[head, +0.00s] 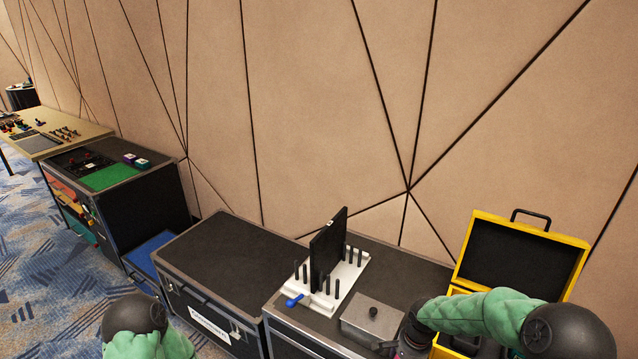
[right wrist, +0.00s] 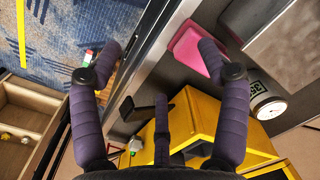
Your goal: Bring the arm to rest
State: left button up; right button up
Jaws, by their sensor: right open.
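My right arm, in a green sleeve (head: 482,312), comes in from the lower right of the head view. Its dark wrist (head: 412,330) hangs beside the grey metal box (head: 373,318) and in front of the yellow case (head: 462,340); its fingers are mostly cut off by the bottom edge there. In the right wrist view my right gripper (right wrist: 160,58) has its purple-grey fingers spread wide, with nothing between them. My left arm shows only as a dark joint and green sleeve (head: 135,340) at the bottom left; its gripper is out of view.
A black panel (head: 328,250) stands upright in a white pegged rack (head: 345,280), with a blue-handled tool (head: 294,300) beside it. The middle black case top (head: 225,255) is bare.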

jog(key=s+a+f+n+y, duration=0.1)
jog(key=s+a+f+n, duration=0.3)
jog(key=s, duration=0.6)
jog(key=s+a+f+n+y, duration=0.2)
jog(key=s+a+f+n, duration=0.2)
jog(key=s+a+f, duration=0.5)
notch_tip(320, 180, down, 2)
jog(key=shift+s+f+n, duration=0.1)
jog(key=shift+s+n, duration=0.2)
jog(key=shift+s, duration=0.05)
jog(key=shift+a, duration=0.1)
